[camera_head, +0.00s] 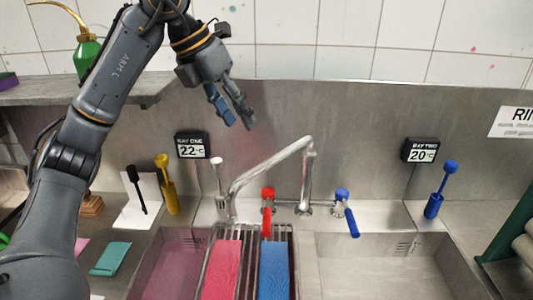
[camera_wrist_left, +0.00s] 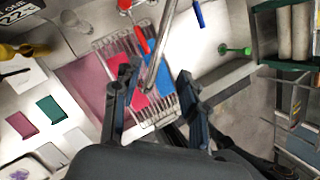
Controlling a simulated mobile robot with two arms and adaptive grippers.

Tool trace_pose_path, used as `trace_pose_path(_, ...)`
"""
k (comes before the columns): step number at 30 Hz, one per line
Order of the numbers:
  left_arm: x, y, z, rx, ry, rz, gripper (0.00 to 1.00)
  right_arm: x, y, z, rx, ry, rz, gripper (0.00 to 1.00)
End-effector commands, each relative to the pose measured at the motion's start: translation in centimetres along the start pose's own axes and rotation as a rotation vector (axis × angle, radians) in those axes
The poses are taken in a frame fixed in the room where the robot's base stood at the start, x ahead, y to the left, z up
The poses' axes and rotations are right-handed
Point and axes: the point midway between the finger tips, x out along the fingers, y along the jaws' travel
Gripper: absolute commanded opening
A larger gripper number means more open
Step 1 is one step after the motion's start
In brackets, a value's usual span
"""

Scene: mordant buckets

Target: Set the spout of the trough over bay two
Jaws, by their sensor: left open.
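The metal spout (camera_head: 272,163) rises from its base at the back of the trough and bends down to the left. My left gripper (camera_head: 236,122) is open and empty, raised above and left of the spout's bend. In the left wrist view, the spout (camera_wrist_left: 158,50) shows beyond and between the open fingers. My right gripper is in neither view.
A rack (camera_head: 246,232) with red and blue cloths lies between the bays. Red (camera_head: 267,208) and blue (camera_head: 347,215) tap handles flank the spout's base. Display boxes (camera_head: 192,145) (camera_head: 420,150) stand behind. A shelf (camera_head: 110,90) with a green oil can (camera_head: 86,52) is upper left.

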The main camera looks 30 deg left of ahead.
Motion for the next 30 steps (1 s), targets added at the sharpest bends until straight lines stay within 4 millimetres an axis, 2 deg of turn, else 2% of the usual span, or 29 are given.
trace_pose_path(6,4.6,-0.1,-0.1,0.002,0.006,-0.003,0.43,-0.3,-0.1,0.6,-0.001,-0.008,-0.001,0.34)
trace_pose_path(15,10.2,-0.1,0.0,0.001,0.004,-0.004,0.43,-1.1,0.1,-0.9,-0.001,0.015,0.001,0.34)
trace_pose_path(21,11.8,-0.2,0.0,0.002,0.0,-0.004,0.43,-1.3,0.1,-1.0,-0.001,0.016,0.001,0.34)
trace_pose_path(30,12.1,-0.1,0.0,0.002,-0.001,-0.005,0.43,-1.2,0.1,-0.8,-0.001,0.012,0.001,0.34)
